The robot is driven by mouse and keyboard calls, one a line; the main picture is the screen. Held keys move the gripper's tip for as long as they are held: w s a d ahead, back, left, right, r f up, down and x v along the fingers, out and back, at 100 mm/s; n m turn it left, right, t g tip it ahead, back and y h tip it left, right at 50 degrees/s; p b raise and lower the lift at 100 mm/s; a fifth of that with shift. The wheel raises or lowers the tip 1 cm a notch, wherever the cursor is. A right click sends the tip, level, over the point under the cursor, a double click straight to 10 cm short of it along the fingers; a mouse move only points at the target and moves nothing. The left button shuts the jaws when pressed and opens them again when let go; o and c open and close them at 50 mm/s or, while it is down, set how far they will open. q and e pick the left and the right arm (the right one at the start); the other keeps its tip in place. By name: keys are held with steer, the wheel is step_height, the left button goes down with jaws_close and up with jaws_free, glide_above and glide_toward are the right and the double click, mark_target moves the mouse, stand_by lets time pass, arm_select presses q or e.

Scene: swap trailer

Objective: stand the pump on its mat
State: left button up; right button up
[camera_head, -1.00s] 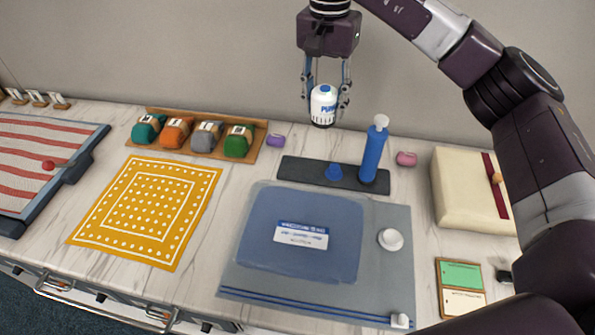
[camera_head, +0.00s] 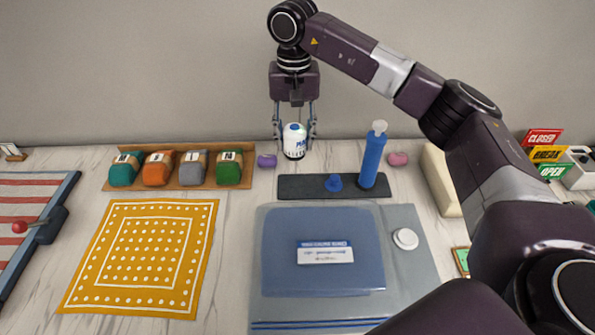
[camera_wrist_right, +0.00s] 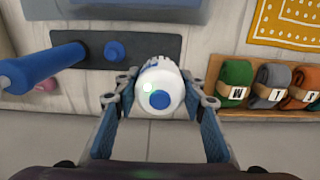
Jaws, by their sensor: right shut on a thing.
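The pump is a small white bottle-like body (camera_head: 294,146) with a blue top and blue lettering. My right gripper (camera_head: 294,140) is shut on its sides and holds it upright, above the back left part of the dark mat. In the right wrist view the pump (camera_wrist_right: 160,88) sits between the two fingers (camera_wrist_right: 160,95), its round blue top facing the camera. The dark mat (camera_head: 305,187) bears a small blue cone-like piece (camera_head: 334,182) and a tall blue cylinder with a white top (camera_head: 371,160). My left gripper is not in view.
A tray of coloured rolls (camera_head: 244,155) and a purple lump (camera_head: 267,161) lie left of the mat. A pink lump (camera_head: 397,159) lies right of it. A blue bag (camera_head: 280,262) on a grey sheet lies in front, beside a yellow cloth (camera_head: 200,225). The mat's left end is bare.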

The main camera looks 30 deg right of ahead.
mark_target(294, 156)
step_height(294, 156, down, 6)
steer(key=shift+a+r+p, duration=0.1)
steer(key=shift+r+p, duration=0.05)
steer(key=shift+p, duration=0.25)
steer(key=shift+f, duration=0.6)
step_height(294, 156, down, 4)
steer(key=shift+p, duration=0.5)
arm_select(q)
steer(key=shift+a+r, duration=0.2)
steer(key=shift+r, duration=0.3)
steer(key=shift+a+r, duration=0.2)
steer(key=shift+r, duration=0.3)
arm_select(e)
steer(key=shift+f, duration=0.1)
steer(key=shift+f, duration=0.15)
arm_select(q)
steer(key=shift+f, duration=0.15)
arm_select(e)
steer(key=o, duration=1.5)
steer(key=shift+c, duration=0.2)
